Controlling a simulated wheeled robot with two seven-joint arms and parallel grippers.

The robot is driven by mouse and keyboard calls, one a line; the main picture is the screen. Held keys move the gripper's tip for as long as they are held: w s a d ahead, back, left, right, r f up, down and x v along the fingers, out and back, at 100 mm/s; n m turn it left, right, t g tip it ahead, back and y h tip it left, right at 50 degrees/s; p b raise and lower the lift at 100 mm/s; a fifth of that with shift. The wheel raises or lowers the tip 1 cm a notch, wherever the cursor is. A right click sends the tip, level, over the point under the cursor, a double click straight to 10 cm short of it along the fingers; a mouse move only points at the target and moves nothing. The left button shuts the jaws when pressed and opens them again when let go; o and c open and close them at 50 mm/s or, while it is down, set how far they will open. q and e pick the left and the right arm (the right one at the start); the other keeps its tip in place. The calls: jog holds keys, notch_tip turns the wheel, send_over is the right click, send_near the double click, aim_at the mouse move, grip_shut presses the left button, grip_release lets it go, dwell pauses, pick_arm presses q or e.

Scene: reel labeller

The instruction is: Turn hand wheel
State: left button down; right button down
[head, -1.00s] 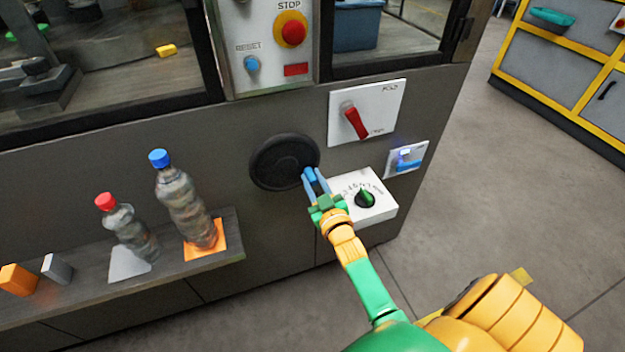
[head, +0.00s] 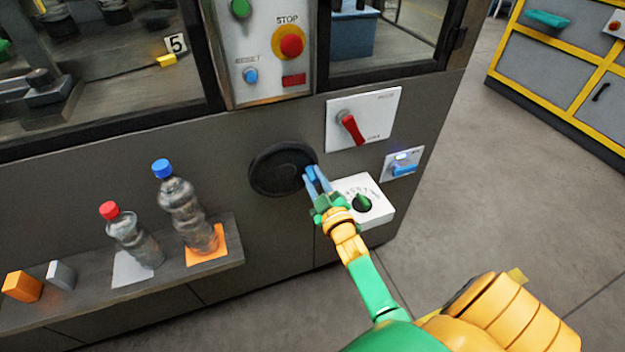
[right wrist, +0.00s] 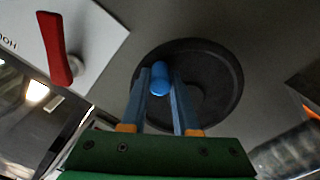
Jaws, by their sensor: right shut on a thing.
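The hand wheel is a dark round disc (head: 278,168) on the grey front panel of the machine. A blue handle knob (right wrist: 160,78) stands out from it, and in the right wrist view the wheel (right wrist: 222,92) fills the upper middle. My right gripper (head: 312,174) is at the right edge of the wheel in the head view. Its two blue fingers (right wrist: 166,88) lie on either side of the blue knob, shut on it. My left gripper is not in view.
A red-handled switch (head: 350,127) is above right of the wheel, a white box with a green dial (head: 362,201) right of the gripper. The shelf (head: 170,280) at left holds a blue-capped bottle (head: 183,208) and a red-capped bottle (head: 130,235).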

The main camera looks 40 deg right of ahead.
jog(key=shift+d+r+n, duration=0.1)
jog(key=shift+r+n, duration=0.35)
jog(key=shift+n, duration=0.25)
jog(key=shift+s+p, duration=0.1)
jog(key=shift+p, duration=0.2)
jog(key=shift+f, duration=0.25)
jog(key=c, duration=0.7)
grip_release()
jog(key=shift+d, duration=0.1)
jog(key=shift+o, duration=0.2)
jog(key=shift+r, duration=0.1)
jog(key=v, duration=0.7)
jog(key=shift+s, duration=0.1)
